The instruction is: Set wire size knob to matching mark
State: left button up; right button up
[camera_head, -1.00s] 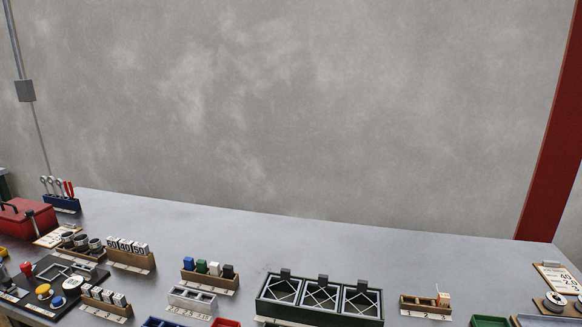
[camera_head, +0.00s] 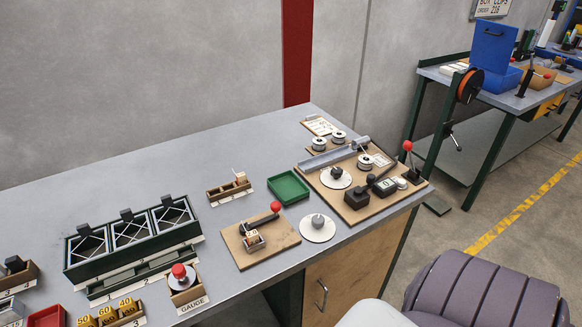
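Two round white dials with knobs show at the right part of the bench; I cannot tell from their markings which one is the wire size knob. One dial with a dark knob (camera_head: 336,177) sits on the brown machine board (camera_head: 362,207). The other dial with a grey knob (camera_head: 317,228) lies on the bench near its front edge. Their marks are too small to read. A card on a clipboard (camera_head: 320,126) stands behind the board, its print unreadable now. Neither of my grippers is in view.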

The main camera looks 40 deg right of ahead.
aim_at(318, 221)
jog(key=z, duration=1.6)
